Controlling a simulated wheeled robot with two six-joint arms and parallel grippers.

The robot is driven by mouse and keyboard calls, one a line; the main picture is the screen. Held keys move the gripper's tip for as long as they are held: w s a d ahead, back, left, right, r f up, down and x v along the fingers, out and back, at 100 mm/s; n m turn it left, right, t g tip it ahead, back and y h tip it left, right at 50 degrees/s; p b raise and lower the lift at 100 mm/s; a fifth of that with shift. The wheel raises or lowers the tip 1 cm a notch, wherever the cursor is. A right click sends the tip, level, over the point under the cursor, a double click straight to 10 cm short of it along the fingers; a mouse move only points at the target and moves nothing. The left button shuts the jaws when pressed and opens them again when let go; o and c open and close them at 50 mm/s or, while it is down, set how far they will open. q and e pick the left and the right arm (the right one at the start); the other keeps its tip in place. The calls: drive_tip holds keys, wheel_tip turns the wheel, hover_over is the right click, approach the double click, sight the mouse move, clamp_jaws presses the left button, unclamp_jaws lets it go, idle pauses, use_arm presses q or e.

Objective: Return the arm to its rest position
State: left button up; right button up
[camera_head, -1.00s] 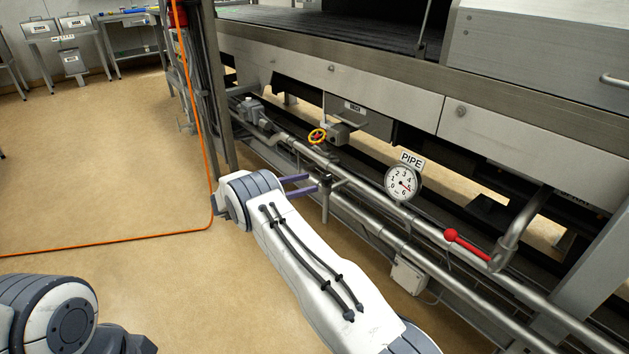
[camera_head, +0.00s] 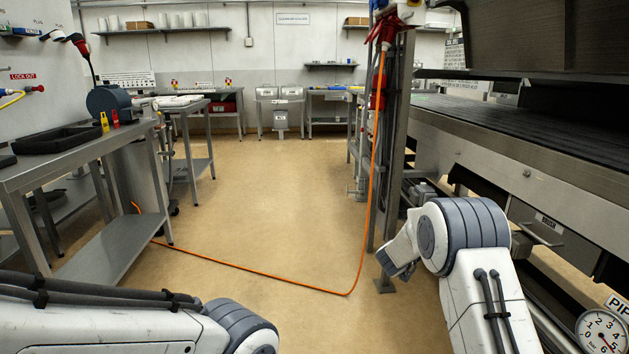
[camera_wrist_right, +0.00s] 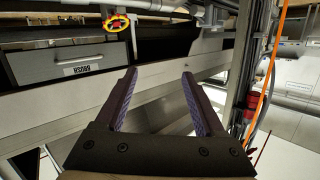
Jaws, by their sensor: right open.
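My right arm (camera_head: 475,270) comes up from the lower right in the head view, bent beside the machine. Its fingers are hidden there. In the right wrist view my right gripper (camera_wrist_right: 160,95) is open and empty, with two purple-padded fingers apart. Beyond them are a grey machine rail and the drawer-like box labelled BRUSH (camera_wrist_right: 68,66). My left arm (camera_head: 110,320) lies across the lower left of the head view. Its gripper is out of view.
The dryer machine (camera_head: 570,150) fills the right, with a pressure gauge (camera_head: 602,332) low down. A steel post (camera_head: 390,150) stands just beyond my right arm. An orange cable (camera_head: 270,274) crosses the open floor. A steel table (camera_head: 75,160) stands left.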

drive_tip(key=s+a+f+n+g+y, duration=0.1)
drive_tip(key=s+a+f+n+y, duration=0.1)
drive_tip(key=s+a+n+y, duration=0.7)
drive_tip(key=s+a+f+n+g+y, duration=0.1)
drive_tip(key=s+a+f+g, duration=0.15)
drive_tip(key=s, duration=0.65)
drive_tip(key=s+a+f+g+y, duration=0.1)
drive_tip(key=s+a+g, duration=0.15)
drive_tip(key=s, duration=0.75)
drive_tip(key=s+a+f+n+g, duration=0.1)
drive_tip(key=s+f+g, duration=0.15)
drive_tip(key=s, duration=0.65)
drive_tip(key=s+a+r+n+g+y, duration=0.1)
drive_tip(key=s+a+r+n, duration=0.2)
drive_tip(key=s+a, duration=0.35)
drive_tip(key=s+a+r+n+g, duration=0.2)
drive_tip(key=s+a+r+n, duration=0.15)
drive_tip(key=s+a, duration=0.3)
wheel_tip(320, 180, up, 30)
drive_tip(key=p, duration=2.9)
drive_tip(key=shift+s+a+f+p, duration=0.2)
drive_tip(key=shift+a+f+p, duration=0.05)
drive_tip(key=shift+a+p, duration=0.15)
